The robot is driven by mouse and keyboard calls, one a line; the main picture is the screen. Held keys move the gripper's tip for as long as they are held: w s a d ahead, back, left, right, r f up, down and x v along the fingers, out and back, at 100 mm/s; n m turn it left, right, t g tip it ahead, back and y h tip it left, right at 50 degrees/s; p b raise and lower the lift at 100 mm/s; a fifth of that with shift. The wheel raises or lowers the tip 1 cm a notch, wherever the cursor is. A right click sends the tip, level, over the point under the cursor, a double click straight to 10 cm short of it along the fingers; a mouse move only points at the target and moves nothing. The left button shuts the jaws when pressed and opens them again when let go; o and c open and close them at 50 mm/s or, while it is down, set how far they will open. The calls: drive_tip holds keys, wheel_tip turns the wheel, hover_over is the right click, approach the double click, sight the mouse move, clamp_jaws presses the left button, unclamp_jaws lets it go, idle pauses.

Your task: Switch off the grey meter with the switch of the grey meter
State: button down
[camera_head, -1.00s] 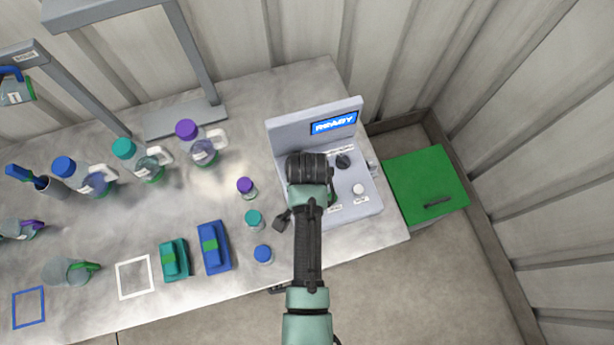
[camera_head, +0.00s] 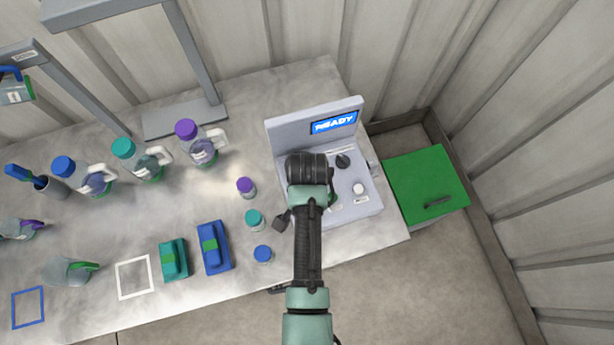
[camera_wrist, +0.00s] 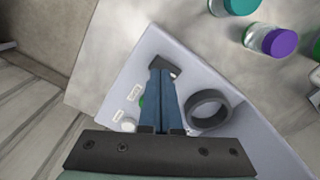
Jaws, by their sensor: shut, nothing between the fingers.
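The grey meter (camera_head: 290,127) stands at the right end of the bench, with a lit blue display (camera_head: 334,123) reading READY. Its panel bears a black knob (camera_head: 342,161) and a round white button (camera_head: 359,188). My arm covers the panel's left part in the head view, and my fingers are hidden there. In the wrist view my gripper (camera_wrist: 162,70) is shut and empty, its fingers over the meter's panel (camera_wrist: 150,48). I cannot tell whether the fingertips touch it. A black ring (camera_wrist: 209,110) and a small green spot (camera_wrist: 141,102) flank the fingers. I cannot make out the switch.
Small capped bottles (camera_head: 254,219) stand just left of the meter. Blue (camera_head: 215,247) and teal (camera_head: 174,260) blocks and several jugs (camera_head: 203,146) are further left. A green-topped box (camera_head: 426,184) is to the right, below a corrugated wall.

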drive_tip(key=shift+f+b, duration=0.8)
drive_tip(key=shift+f, duration=0.35)
idle(0.4)
drive_tip(key=shift+r, duration=0.1)
wheel_tip(320, 180, up, 7)
drive_tip(key=p, duration=0.7)
drive_tip(key=shift+p, duration=0.3)
drive_tip(key=shift+w, duration=0.1)
